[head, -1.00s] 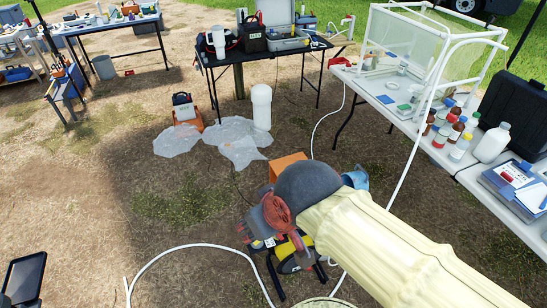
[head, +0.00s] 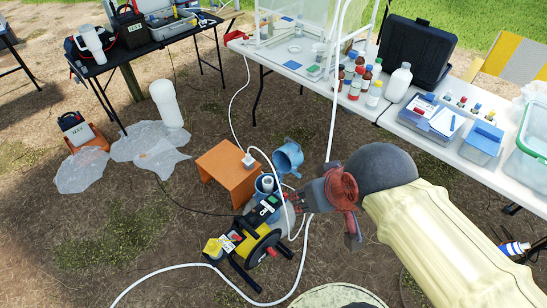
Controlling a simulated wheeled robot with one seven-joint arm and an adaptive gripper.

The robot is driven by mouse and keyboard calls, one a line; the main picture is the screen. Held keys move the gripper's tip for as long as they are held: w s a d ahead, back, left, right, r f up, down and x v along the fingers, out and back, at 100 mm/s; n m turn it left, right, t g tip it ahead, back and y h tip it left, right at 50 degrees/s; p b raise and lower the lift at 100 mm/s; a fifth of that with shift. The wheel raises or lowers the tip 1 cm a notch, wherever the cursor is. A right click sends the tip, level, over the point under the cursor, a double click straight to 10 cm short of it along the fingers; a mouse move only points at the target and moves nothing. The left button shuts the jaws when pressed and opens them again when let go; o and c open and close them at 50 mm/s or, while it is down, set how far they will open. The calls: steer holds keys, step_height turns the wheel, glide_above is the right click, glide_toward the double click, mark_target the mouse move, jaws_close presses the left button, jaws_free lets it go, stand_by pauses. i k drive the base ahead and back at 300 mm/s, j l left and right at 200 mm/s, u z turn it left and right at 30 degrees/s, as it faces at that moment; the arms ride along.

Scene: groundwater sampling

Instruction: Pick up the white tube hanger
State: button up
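I cannot surely identify the white tube hanger. A small white piece (head: 248,160) rests on the orange stool (head: 224,172), with a white line running by it; it is too small to tell whether it is the hanger. A long white tube (head: 334,95) comes down from the top of the view beside the white table, and passes behind or close to my gripper. My gripper (head: 318,215) is in the middle right, over the ground, right of the yellow and black reel (head: 250,243). Its dark and red parts overlap the reel area, and its finger opening is unclear.
A blue watering can (head: 287,157) and a blue bucket with a white pipe (head: 267,184) stand by the stool. The white table (head: 310,72) holds bottles, boxes and a black case (head: 416,50). A round cover (head: 337,297) lies at bottom. Open ground lies left.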

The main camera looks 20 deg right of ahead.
mark_target(248, 160)
steer(key=i+j+u, duration=0.45)
steer(key=j, duration=0.3)
steer(key=i+j+u, duration=0.45)
steer(key=j, duration=0.2)
steer(key=i+j+u, duration=0.45)
steer(key=i+z, duration=0.2)
steer(key=i, duration=0.25)
steer(key=i+j+z, duration=0.25)
steer(key=i, duration=0.25)
steer(key=i+j+z, duration=0.2)
steer(key=i, duration=0.25)
steer(key=i+l+z, duration=0.2)
steer(key=z, duration=0.25)
steer(key=i+l+z, duration=0.1)
steer(key=i+z, duration=0.2)
steer(key=z, duration=0.15)
steer(key=i+z, duration=0.3)
steer(key=z, duration=0.2)
steer(key=i+j+z, duration=0.1)
steer(key=i+z, duration=0.15)
steer(key=z, duration=0.2)
steer(key=i+j+z, duration=0.15)
steer(key=z, duration=0.3)
steer(key=i+j, duration=0.05)
steer(key=i, duration=0.05)
